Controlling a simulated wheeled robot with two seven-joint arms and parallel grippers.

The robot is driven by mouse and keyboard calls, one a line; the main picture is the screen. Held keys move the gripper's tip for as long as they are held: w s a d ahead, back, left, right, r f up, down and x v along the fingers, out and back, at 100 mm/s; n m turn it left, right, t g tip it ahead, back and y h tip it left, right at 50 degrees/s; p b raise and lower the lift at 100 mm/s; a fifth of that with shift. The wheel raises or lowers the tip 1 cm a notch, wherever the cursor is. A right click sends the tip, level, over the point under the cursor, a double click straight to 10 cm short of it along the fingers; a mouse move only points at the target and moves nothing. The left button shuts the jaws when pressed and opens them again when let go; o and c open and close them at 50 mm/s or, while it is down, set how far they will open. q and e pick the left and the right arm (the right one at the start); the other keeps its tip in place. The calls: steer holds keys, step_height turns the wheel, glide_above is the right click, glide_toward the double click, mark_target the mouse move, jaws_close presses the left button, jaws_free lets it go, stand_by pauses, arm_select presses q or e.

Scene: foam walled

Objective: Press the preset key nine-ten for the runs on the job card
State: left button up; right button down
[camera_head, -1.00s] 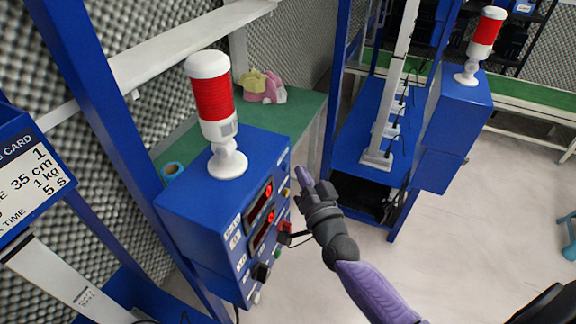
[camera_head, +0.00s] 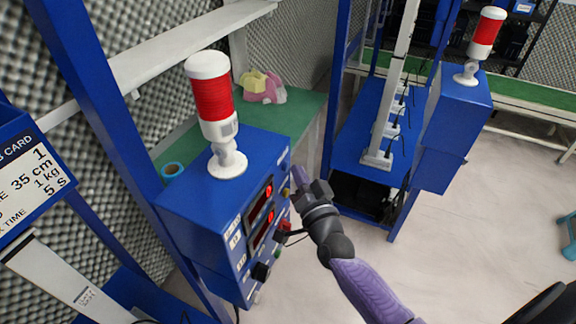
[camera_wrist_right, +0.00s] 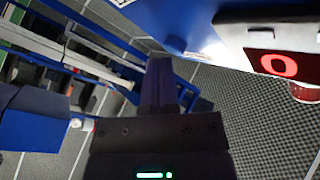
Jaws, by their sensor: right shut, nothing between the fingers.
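The blue control box (camera_head: 190,205) stands at the left centre with red digit displays (camera_head: 262,215), white label plates (camera_head: 235,240) and several keys and knobs on its right-facing panel. The label text is too small to read, so I cannot tell which key is nine-ten. The job card (camera_head: 35,185) at the far left shows 1, 35 cm, 1 kg and 5 s. My right gripper (camera_head: 298,176) is shut and empty, its tips close to the panel's upper far edge by a yellowish key (camera_head: 286,192); contact cannot be told.
A red and white lamp (camera_head: 213,100) stands on the box. A second blue machine (camera_head: 450,130) stands at right. The floor (camera_head: 460,250) there is clear.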

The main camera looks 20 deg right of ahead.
arm_select(q)
steer(key=shift+a, duration=0.15)
arm_select(e)
steer(key=shift+w+a, duration=0.1)
arm_select(q)
steer(key=shift+a, duration=0.3)
arm_select(e)
steer(key=shift+w+a, duration=0.15)
arm_select(q)
steer(key=shift+d, duration=0.45)
steer(key=shift+r+p, duration=0.5)
arm_select(e)
steer(key=s+d, duration=0.4)
steer(key=s, duration=0.1)
steer(key=shift+d, duration=0.15)
